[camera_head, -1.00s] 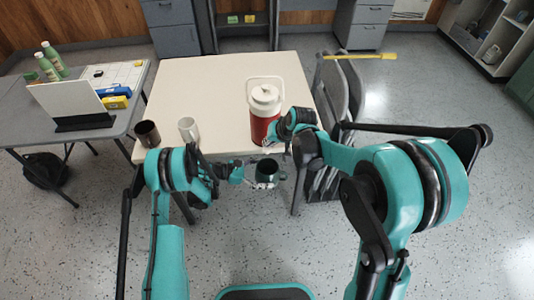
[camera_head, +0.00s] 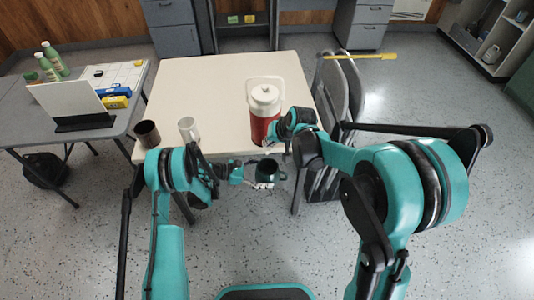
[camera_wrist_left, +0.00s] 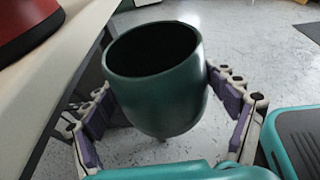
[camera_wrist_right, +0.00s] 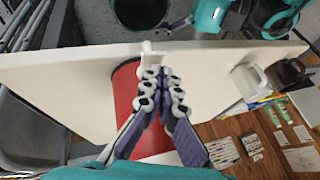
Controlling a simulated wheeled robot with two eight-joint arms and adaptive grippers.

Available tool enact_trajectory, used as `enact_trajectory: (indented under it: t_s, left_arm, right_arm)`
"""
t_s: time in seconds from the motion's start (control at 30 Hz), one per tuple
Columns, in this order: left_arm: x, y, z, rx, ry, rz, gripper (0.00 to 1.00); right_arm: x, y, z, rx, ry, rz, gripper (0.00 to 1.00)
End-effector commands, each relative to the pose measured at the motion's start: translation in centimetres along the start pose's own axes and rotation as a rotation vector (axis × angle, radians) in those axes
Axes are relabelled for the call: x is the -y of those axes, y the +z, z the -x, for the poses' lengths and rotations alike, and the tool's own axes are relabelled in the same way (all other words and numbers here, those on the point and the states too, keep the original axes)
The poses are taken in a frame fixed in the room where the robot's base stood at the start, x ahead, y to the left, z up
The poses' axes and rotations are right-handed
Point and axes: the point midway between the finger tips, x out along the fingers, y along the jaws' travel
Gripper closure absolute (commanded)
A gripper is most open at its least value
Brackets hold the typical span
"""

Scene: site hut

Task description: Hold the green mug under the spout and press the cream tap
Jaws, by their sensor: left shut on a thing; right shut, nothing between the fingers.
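The green mug (camera_head: 268,170) is held by my left gripper (camera_head: 262,184) in front of the table's near edge. In the left wrist view the mug (camera_wrist_left: 158,85) sits between the two fingers, its dark opening up and slightly tilted; it looks empty. The red and white drinks jug (camera_head: 263,112) stands at the table's near edge, above and beyond the mug. My right gripper (camera_wrist_right: 163,88) is shut and empty at the jug's front. In the right wrist view its fingertips are by a small white tap (camera_wrist_right: 152,56) on the red jug; I cannot tell whether they touch.
The cream table (camera_head: 215,90) also holds a brown mug (camera_head: 147,133) and a white mug (camera_head: 188,129) at its near left. Folded grey chairs (camera_head: 340,95) lean at its right side. A side table (camera_head: 40,128) with bottles stands left.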

Motion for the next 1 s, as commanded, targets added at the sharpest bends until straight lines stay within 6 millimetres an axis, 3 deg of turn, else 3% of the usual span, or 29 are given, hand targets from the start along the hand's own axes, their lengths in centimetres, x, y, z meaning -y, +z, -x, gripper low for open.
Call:
enact_trajectory:
  t_s: [1.0]
  left_arm:
    - [0.0, 0.04, 0.0, 0.001, 0.0, 0.0, 0.37]
  right_arm:
    - [-0.39, 0.44, -0.98, 0.0, 0.0, 0.0, 1.0]
